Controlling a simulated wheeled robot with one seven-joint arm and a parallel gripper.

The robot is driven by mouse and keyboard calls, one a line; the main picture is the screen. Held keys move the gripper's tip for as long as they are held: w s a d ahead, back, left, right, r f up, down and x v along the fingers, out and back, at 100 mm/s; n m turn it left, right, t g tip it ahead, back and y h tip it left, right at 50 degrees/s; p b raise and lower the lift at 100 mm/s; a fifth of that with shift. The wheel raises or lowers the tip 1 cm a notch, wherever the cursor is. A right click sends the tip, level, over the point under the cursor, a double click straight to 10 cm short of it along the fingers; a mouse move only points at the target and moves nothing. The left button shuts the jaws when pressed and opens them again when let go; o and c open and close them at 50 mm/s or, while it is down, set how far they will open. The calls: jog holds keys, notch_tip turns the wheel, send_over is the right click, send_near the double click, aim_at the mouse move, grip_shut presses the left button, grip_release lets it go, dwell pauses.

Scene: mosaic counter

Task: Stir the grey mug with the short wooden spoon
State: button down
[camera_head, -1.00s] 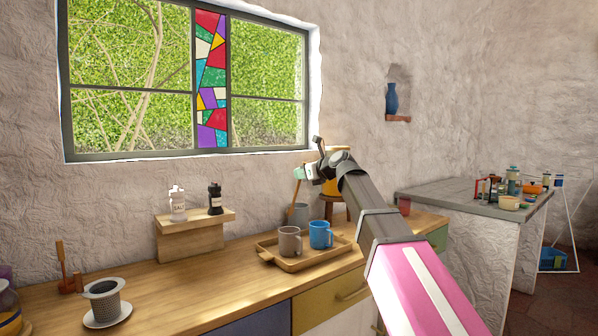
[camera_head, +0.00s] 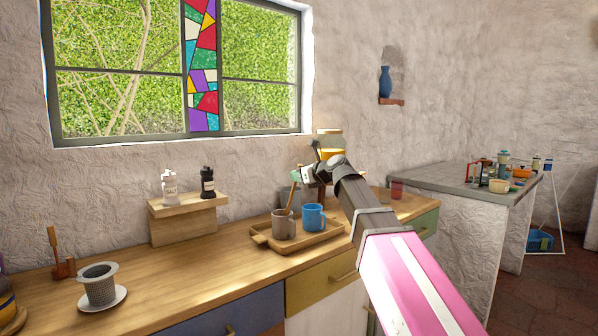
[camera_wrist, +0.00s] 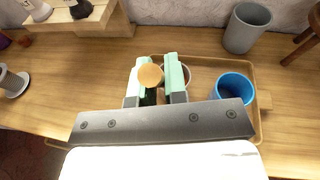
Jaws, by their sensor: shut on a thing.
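The grey mug (camera_head: 281,229) stands on a wooden tray (camera_head: 262,241), left of a blue mug (camera_head: 313,218). My gripper (camera_head: 297,177) is above the grey mug, its pale green fingers shut on the short wooden spoon (camera_head: 291,198). The spoon hangs slightly tilted, and its lower end reaches the mug's mouth and seems to be inside; the mug hides its tip. In the wrist view the spoon's round top end (camera_wrist: 150,75) shows between the fingers (camera_wrist: 158,78). The fingers and gripper body cover most of the grey mug there.
A grey cup (camera_wrist: 247,27) stands behind the tray, near a wooden stool-like stand. A raised shelf (camera_head: 188,205) with salt and pepper mills is at the left. A metal filter cup (camera_head: 99,286) on a saucer is farther left. The counter between is clear.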

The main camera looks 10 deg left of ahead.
aim_at(293, 192)
jog(key=shift+w+a+f, duration=0.3)
jog(key=shift+a+f, duration=0.05)
jog(key=shift+f, duration=0.7)
jog(key=shift+w+a+f, duration=0.3)
jog(key=shift+a+f, duration=0.05)
jog(key=shift+f, duration=0.7)
jog(key=shift+w+a+f, duration=0.3)
jog(key=shift+a+f, duration=0.05)
jog(key=shift+f, duration=0.7)
jog(key=shift+w+a, duration=0.1)
